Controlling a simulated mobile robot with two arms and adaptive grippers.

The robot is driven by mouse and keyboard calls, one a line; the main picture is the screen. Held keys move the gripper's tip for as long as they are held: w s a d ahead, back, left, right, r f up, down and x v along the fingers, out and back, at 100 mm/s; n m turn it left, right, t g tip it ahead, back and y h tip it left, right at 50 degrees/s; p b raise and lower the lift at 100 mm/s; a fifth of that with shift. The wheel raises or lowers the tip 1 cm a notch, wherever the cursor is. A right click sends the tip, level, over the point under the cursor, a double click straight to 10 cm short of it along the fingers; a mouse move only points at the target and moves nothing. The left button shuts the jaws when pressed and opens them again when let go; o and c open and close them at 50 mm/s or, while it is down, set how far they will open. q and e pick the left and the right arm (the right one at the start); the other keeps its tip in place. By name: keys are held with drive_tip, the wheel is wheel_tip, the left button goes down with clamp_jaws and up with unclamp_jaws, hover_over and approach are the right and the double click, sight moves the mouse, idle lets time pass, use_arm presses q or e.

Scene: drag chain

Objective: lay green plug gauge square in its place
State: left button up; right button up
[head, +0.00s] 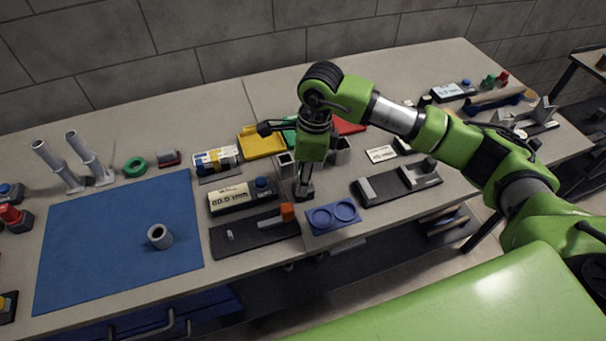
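I cannot pick out the green plug gauge with certainty. A small green knob-like piece (488,82) stands at the back right beside a red one (502,78). A green ring (135,167) lies at the back left, above the blue mat. My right gripper (303,192) points down over the middle of the bench, between the 80.0 mm display block and the blue two-ring holder. Its fingertips are small and dark, so their opening and any held piece are unclear. My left gripper is out of view.
The blue mat (85,240) carries a grey ring (160,236) and has much free room. A display block (240,196), a black fixture with an orange block (255,235), a blue two-ring holder (333,216) and a black slide fixture (397,184) crowd around my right gripper.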

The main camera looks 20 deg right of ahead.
drive_tip(key=shift+r, duration=0.1)
wheel_tip(320, 180, up, 12)
drive_tip(key=d, duration=0.1)
drive_tip(key=shift+s+d, duration=0.15)
drive_tip(key=shift+s, duration=0.1)
drive_tip(key=shift+f, duration=0.2)
idle(0.6)
